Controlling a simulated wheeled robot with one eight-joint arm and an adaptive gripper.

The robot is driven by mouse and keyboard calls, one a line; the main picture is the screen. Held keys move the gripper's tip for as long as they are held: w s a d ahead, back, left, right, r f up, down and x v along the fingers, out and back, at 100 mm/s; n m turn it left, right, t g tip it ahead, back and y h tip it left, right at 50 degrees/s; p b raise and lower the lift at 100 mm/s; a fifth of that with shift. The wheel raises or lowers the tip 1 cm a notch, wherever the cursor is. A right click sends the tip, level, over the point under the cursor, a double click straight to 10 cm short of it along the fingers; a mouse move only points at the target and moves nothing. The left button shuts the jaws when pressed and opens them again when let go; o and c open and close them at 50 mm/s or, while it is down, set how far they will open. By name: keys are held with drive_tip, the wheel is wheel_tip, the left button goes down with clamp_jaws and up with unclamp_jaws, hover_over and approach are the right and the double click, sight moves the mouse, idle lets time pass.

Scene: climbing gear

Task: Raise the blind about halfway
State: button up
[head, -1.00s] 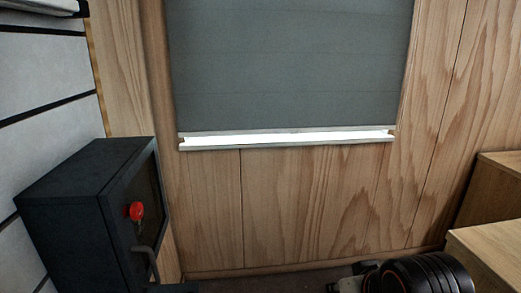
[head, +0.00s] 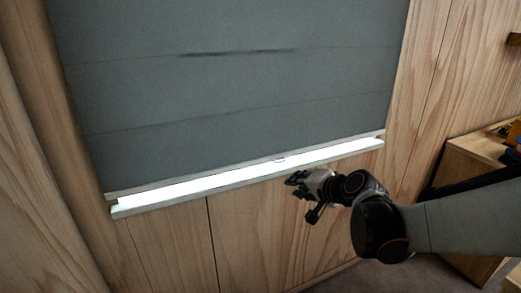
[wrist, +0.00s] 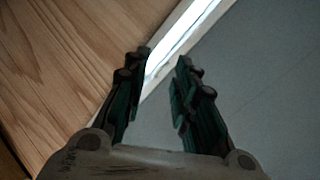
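The grey blind (head: 230,90) hangs nearly to the bottom of its window, with a bright gap under its pale bottom bar (head: 200,180). A small tab (head: 279,160) shows on that bar, right of its middle. My gripper (head: 292,184) is just below the sill, a little right of the tab, and looks apart from the blind. In the wrist view my gripper (wrist: 162,62) is open, with nothing between its fingers. The blind (wrist: 260,70) fills the right side there, and the bright gap (wrist: 185,40) runs diagonally ahead of the fingertips.
Wood panelling (head: 165,250) surrounds the window. A wooden cabinet (head: 470,155) with yellow and blue items on top stands at the right. The wall below the sill is clear apart from my arm.

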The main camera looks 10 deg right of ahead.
drive_tip(key=w+d+f+m+t+p, duration=0.25)
drive_tip(key=w+d+m, duration=0.2)
drive_tip(key=w, duration=0.45)
drive_tip(key=a+r+b+x, duration=0.1)
drive_tip(key=b+x, duration=0.2)
drive_tip(key=x, duration=1)
drive_tip(key=shift+w+m, duration=0.25)
drive_tip(key=shift+m, duration=0.1)
clamp_jaws()
